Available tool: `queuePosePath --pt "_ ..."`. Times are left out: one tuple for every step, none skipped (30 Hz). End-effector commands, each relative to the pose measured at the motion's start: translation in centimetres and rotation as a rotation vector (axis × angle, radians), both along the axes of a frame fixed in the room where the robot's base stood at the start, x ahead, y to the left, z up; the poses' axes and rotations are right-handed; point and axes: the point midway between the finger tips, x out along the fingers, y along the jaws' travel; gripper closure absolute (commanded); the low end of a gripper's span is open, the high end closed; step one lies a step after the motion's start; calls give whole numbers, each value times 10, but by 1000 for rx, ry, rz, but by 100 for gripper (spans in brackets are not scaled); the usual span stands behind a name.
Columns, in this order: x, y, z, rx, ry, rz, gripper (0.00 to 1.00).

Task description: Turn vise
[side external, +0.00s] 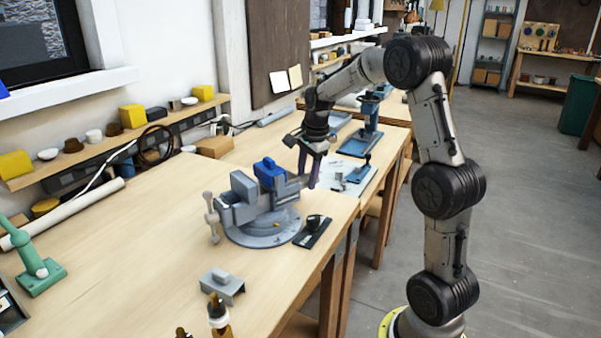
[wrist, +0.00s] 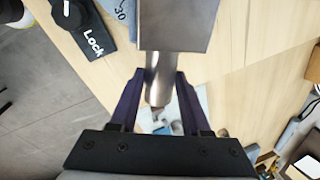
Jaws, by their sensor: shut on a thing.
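The grey vise (side external: 262,218) stands on a round swivel base (side external: 265,235) near the table's right edge. A blue block (side external: 270,173) sits at its jaws and its screw handle (side external: 211,218) is at the left end. My gripper (side external: 309,180) reaches down at the vise's right end. In the wrist view my gripper (wrist: 160,76) has its purple fingers on both sides of a round metal bar (wrist: 159,66) sticking out of the vise body (wrist: 178,25). A black plate marked "Lock" (wrist: 92,45), with a knob, lies beside the base, whose scale shows "30".
A small grey part (side external: 222,286) lies in front of the vise, and a green tool (side external: 35,262) stands at the left. A blue machine (side external: 366,132) stands behind my gripper. A shelf (side external: 100,142) with small items runs along the wall. The table left of the vise is largely clear.

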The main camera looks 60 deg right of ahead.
Motion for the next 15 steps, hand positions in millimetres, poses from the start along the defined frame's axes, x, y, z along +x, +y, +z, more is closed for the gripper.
queuePosePath --pt "-3 1 2 -3 -2 -22 100" --pt "-5 2 2 -4 -3 -34 100" --pt "-6 3 2 -4 -3 -48 100" --pt "-7 3 2 -4 -3 -59 100" --pt "-8 4 2 -4 -3 -69 100" --pt "-10 5 2 -4 -4 -78 100" --pt "-10 5 2 -3 -3 -85 100" --pt "-11 6 2 -3 -3 -90 100" --pt "-12 6 2 -3 -3 -96 100" --pt "-12 6 2 -3 -3 -99 100" --pt "-12 6 2 -4 -3 -101 100" --pt "-13 6 2 -4 -4 -103 100" --pt "-13 7 2 -3 -4 -105 100" --pt "-13 7 2 -3 -4 -105 100" --pt "-13 7 2 -3 -4 -106 100"
